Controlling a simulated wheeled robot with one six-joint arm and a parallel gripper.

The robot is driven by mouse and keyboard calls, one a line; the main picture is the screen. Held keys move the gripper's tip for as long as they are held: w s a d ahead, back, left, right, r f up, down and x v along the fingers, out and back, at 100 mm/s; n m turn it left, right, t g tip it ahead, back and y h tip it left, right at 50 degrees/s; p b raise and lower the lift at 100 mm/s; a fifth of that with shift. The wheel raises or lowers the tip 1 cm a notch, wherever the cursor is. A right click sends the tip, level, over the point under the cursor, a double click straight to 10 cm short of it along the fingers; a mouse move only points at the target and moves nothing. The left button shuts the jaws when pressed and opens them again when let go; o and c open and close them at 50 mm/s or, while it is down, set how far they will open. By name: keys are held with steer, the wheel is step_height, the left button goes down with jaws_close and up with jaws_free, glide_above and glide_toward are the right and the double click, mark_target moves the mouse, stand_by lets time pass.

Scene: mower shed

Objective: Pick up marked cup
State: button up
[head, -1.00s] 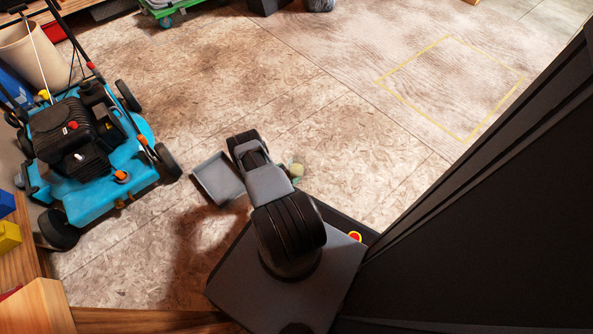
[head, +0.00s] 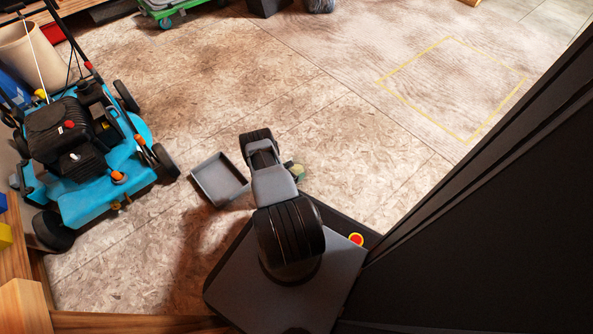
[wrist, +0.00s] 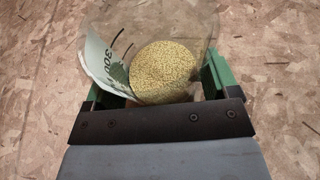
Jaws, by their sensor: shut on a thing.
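The marked cup (wrist: 105,62) is clear, with a pale label and dark scale marks, among them a number that looks like 300. Yellow granules (wrist: 165,70) lie in it. In the wrist view my gripper (wrist: 157,82) has its green fingers on both sides of the cup and is shut on it. In the head view my arm hides most of the gripper; a small green and pale part of the gripper and cup (head: 295,171) shows at the arm's right. I cannot tell the cup's height above the floor.
An open grey tray (head: 219,181) lies on the floor just left of my arm. A blue mower (head: 88,190) stands farther left. A yellow outlined square (head: 452,88) marks clear floor at the upper right. A green wheeled cart (head: 165,10) is at the top.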

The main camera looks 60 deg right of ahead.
steer(key=c, duration=0.4)
steer(key=shift+o, duration=0.2)
steer(key=shift+r, duration=0.2)
